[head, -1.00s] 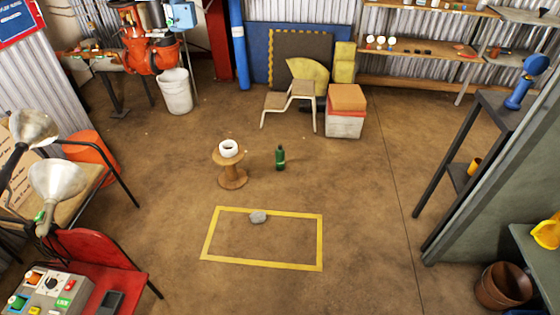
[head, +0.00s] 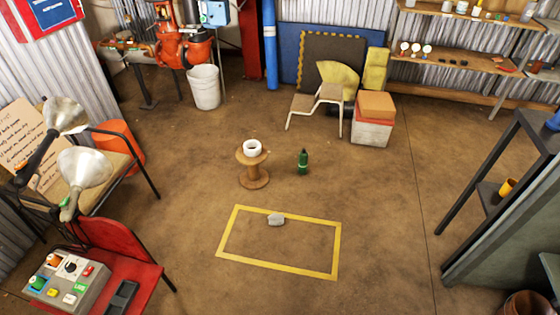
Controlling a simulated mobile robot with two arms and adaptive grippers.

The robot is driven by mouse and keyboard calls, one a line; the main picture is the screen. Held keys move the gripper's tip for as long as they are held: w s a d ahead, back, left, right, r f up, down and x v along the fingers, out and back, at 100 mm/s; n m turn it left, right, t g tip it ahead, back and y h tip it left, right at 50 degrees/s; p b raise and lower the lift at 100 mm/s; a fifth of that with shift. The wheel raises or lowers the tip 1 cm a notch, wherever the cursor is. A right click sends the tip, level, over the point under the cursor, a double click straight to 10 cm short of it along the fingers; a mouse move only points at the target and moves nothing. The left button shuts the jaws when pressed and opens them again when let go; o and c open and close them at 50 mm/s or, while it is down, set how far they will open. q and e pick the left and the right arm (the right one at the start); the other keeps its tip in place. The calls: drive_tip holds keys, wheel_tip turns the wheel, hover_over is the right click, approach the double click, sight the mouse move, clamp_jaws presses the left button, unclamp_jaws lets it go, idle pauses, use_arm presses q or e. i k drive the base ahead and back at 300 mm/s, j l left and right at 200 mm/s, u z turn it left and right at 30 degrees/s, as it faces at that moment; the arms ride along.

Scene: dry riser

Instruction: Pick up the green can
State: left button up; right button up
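A dark green, bottle-shaped container (head: 302,163) stands upright on the brown floor in the head view, right of a wooden spool (head: 254,175). It is the only can-like green thing I see, and nothing touches it. Neither of my grippers shows in the head view.
A white roll (head: 252,148) sits on the spool. A yellow floor outline (head: 279,268) holds a grey lump (head: 276,220). A red chair (head: 125,250) with a control box (head: 68,280) is at lower left. Dark shelving (head: 475,185) stands at right. Floor around the green container is clear.

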sight(303, 156)
drive_tip(key=i+l+u, duration=0.5)
drive_tip(key=i+l, duration=0.2)
drive_tip(key=l, duration=0.15)
drive_tip(key=i+l+u, duration=0.2)
drive_tip(key=l, duration=0.3)
drive_tip(key=i, duration=0.05)
